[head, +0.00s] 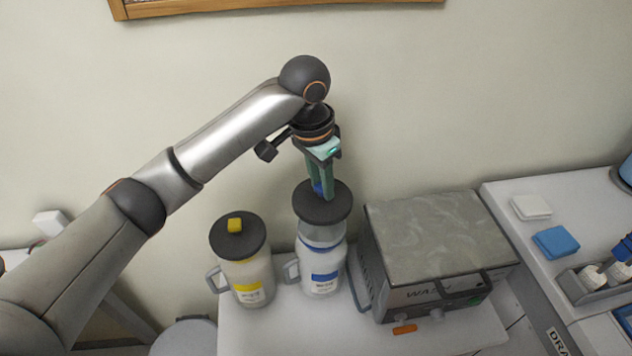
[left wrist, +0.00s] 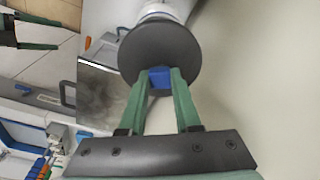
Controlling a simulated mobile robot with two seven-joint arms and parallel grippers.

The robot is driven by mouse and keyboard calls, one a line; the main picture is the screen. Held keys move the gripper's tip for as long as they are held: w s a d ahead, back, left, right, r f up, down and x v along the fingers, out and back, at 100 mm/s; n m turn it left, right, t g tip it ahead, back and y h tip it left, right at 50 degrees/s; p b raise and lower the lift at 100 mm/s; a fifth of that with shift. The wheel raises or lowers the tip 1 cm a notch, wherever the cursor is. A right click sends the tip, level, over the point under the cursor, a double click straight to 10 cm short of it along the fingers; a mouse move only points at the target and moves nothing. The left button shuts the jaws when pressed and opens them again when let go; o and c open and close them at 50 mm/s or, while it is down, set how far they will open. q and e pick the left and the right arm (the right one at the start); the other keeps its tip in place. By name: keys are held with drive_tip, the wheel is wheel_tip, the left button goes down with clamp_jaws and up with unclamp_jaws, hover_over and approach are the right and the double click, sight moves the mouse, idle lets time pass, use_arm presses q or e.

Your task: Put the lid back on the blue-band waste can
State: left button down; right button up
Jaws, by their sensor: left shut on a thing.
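The blue-band waste can (head: 322,278) is white with a blue label and a handle, and stands upright on the white bench. Its round dark lid (head: 322,207) is above its mouth, roughly level, with the can's clear upper part showing below it. The lid looks raised off the rim. My left gripper (head: 322,190) points down and is shut on the lid's blue knob (left wrist: 160,78). The lid (left wrist: 160,50) hides most of the can in the left wrist view. My right gripper (left wrist: 55,32) shows at that view's upper left, fingers apart and empty.
A yellow-band can (head: 248,278) with its lid on stands close to the left. A grey wash unit (head: 440,245) stands close to the right. The bench's front edge (head: 350,345) is near. A side counter (head: 510,240) at right holds a blue block (head: 556,242) and a rack.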

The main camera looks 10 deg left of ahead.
sight(319, 198)
use_arm(q)
drive_tip(key=shift+w, duration=0.15)
drive_tip(key=shift+s+f, duration=0.2)
drive_tip(key=shift+f, duration=0.65)
wheel_tip(319, 198, down, 3)
drive_tip(key=b, duration=0.3)
drive_tip(key=shift+b, duration=0.35)
drive_tip(key=shift+f+p, duration=0.1)
drive_tip(key=shift+p, duration=0.25)
drive_tip(key=shift+f, duration=0.7)
use_arm(e)
drive_tip(key=shift+s+f, duration=0.25)
drive_tip(key=shift+f, duration=0.6)
drive_tip(key=shift+s+f, duration=0.2)
drive_tip(key=shift+f, duration=0.65)
use_arm(q)
drive_tip(key=shift+p, duration=1.5)
use_arm(e)
drive_tip(key=shift+r, duration=1.55)
use_arm(q)
drive_tip(key=shift+f, duration=0.15)
